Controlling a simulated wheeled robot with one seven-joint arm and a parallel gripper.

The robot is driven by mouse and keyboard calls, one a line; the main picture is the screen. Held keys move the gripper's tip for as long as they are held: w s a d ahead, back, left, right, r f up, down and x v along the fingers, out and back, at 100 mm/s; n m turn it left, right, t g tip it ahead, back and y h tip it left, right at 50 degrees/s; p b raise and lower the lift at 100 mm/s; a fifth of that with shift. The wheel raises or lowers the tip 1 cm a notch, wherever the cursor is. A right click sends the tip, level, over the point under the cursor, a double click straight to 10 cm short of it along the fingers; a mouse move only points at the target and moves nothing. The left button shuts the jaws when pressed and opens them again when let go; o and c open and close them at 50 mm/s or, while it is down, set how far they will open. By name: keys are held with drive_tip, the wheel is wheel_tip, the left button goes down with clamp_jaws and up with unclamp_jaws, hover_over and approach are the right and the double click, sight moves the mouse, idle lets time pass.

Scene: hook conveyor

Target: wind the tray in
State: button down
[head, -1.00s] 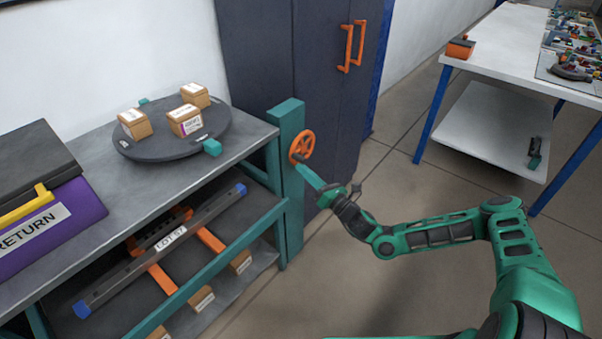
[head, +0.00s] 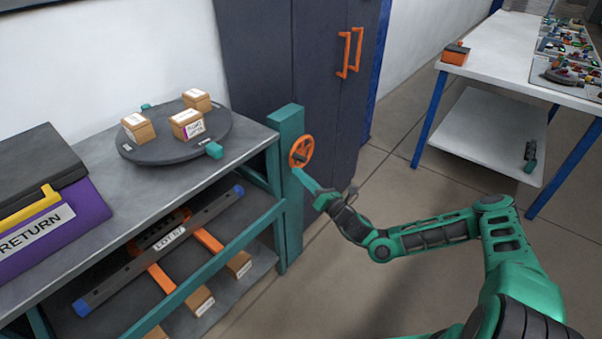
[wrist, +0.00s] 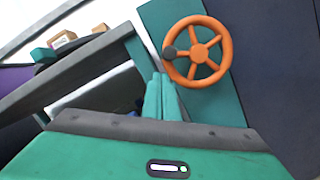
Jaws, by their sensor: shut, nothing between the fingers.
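An orange spoked handwheel (head: 301,151) is mounted on a teal post (head: 289,205) at the right end of the grey bench. It also shows in the wrist view (wrist: 215,56), with a dark knob (wrist: 170,52) on the left of its rim. My gripper (head: 298,172) is shut and empty, with its tips just below the wheel. In the wrist view my fingers (wrist: 160,78) point up, close below the knob; I cannot tell whether they touch the wheel. Under the benchtop, a dark bar labelled LOT 57 (head: 135,266) lies across orange supports; which part is the tray is unclear.
A round dark turntable (head: 165,151) with small boxes (head: 187,123) stands on the bench (head: 95,190). A purple RETURN box (head: 60,225) is at left. A dark cabinet (head: 295,60) stands behind the post. Floor to the right is free up to a white table (head: 510,45).

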drive_tip(key=s+d+f, duration=0.3)
drive_tip(key=s+d, duration=0.1)
drive_tip(key=s, duration=0.4)
drive_tip(key=shift+d+f, duration=0.2)
drive_tip(key=shift+f, duration=0.05)
drive_tip(key=c, duration=2.4)
unclamp_jaws()
drive_tip(key=shift+s+d, duration=0.15)
drive_tip(key=shift+s, duration=0.15)
drive_tip(key=o, duration=0.7)
drive_tip(key=shift+s+d+n, duration=0.15)
drive_tip(key=shift+d+n, duration=0.05)
drive_tip(key=shift+n, duration=0.1)
drive_tip(key=shift+o, duration=0.2)
drive_tip(key=n+g, duration=0.3)
drive_tip(key=n, duration=0.7)
approach(304, 162)
drive_tip(key=x, duration=1)
drive_tip(key=shift+w+f, duration=0.1)
drive_tip(key=shift+w, duration=0.5)
